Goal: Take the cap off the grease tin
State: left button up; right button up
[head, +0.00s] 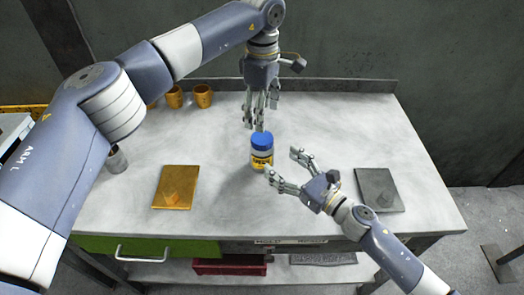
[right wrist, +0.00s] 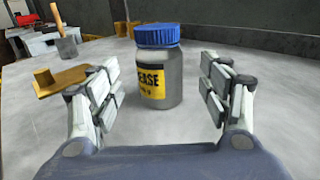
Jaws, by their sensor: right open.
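The grease tin (head: 262,160) stands upright near the middle of the bench, a grey jar with a yellow label. Its blue cap (head: 262,140) sits on top. The tin also shows in the right wrist view (right wrist: 158,85), with the ribbed cap (right wrist: 157,36) on it. My right gripper (head: 283,162) is open and empty, low over the bench at the tin's right front. In the right wrist view the tin lies between its spread fingers, seemingly just beyond the tips. My left gripper (head: 257,112) points down just above and behind the cap; its finger gap is unclear.
An orange plate with a block (head: 172,190) lies left of the tin, a grey plate (head: 378,188) at right. Orange cups (head: 203,97) stand at the back left, and a grey cup (head: 117,159) at the left edge. The bench (head: 310,110) is bare around the tin.

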aim_at(272, 154)
pick_arm(q)
jog(key=shift+w+f, duration=0.2)
jog(key=shift+w, duration=0.05)
pick_arm(e)
jog(key=x, duration=0.7)
jog(key=shift+w+a+f, duration=0.1)
jog(key=shift+w+f, duration=0.05)
jog(key=shift+w, duration=0.25)
pick_arm(q)
jog(key=shift+s+r, duration=0.1)
jog(key=shift+s, duration=0.05)
pick_arm(e)
jog(key=shift+w+a, duration=0.35)
jog(key=shift+a, duration=0.15)
jog(key=shift+w, duration=0.15)
